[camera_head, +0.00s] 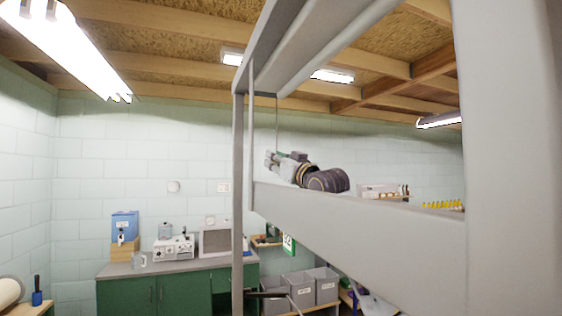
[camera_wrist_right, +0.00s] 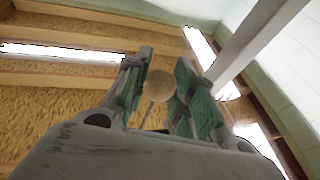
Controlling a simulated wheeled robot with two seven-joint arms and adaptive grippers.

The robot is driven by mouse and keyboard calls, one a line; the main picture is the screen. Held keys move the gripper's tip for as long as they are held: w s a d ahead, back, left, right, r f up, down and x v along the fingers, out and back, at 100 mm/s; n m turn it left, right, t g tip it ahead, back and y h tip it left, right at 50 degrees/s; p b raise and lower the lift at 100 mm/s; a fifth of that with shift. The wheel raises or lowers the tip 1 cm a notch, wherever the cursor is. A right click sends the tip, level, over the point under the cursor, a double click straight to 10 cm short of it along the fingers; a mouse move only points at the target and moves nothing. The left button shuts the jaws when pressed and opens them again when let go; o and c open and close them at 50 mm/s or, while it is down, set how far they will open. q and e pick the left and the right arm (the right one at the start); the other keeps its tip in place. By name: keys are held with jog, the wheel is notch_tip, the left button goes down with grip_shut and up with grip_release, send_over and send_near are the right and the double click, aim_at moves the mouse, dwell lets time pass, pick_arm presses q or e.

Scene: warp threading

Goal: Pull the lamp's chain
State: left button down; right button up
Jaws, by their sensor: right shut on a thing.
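My right gripper (camera_head: 270,162) is raised in the middle of the head view, seen past a grey metal frame. A thin dark chain (camera_head: 276,122) hangs straight down to it from behind the frame's upper bar. In the right wrist view, a round tan knob (camera_wrist_right: 160,86) sits between the two green-padded fingers of this gripper (camera_wrist_right: 163,70), with a thin stem or cord at it. The gripper is shut on the knob. The chain's upper end is hidden, so I cannot tell which lit ceiling lamp (camera_head: 332,75) it belongs to. My left gripper is not in view.
The grey metal frame (camera_head: 360,232) crosses the right half, close in front of my right arm. A green counter (camera_head: 178,265) with machines stands along the back wall. Grey bins (camera_head: 301,290) stand to its right. A long lamp (camera_head: 65,45) shines at the upper left.

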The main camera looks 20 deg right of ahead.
jog(key=shift+f+b, duration=0.5)
jog(key=shift+f, duration=0.4)
jog(key=o, duration=1.1)
jog(key=shift+r, duration=0.1)
jog(key=shift+s, duration=0.1)
